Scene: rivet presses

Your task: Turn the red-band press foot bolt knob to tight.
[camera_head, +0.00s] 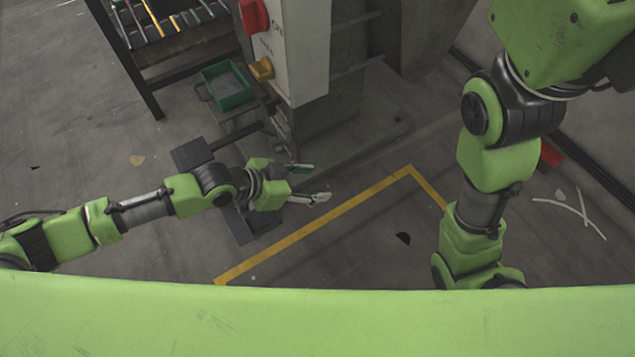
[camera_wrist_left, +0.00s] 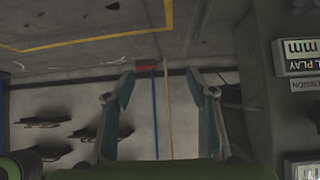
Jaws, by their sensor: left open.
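A grey press (camera_head: 335,105) with a pale front panel (camera_head: 295,45) stands at the upper middle of the head view. Small dark fittings (camera_head: 280,128) show low on its left side, too unclear to tell whether one is the foot bolt knob. I see no red band. My left gripper (camera_head: 313,181) is open and empty, in front of the press base and apart from it. Its two spread fingers also show in the left wrist view (camera_wrist_left: 161,88), with nothing between them. My right gripper is out of view.
The press panel carries a red part (camera_head: 253,15) and a yellow-orange part (camera_head: 261,69). A green bin (camera_head: 228,88) and a dark rack (camera_head: 145,70) stand left of it. A yellow floor line (camera_head: 320,222) crosses open floor. Labels (camera_wrist_left: 302,58) show in the wrist view.

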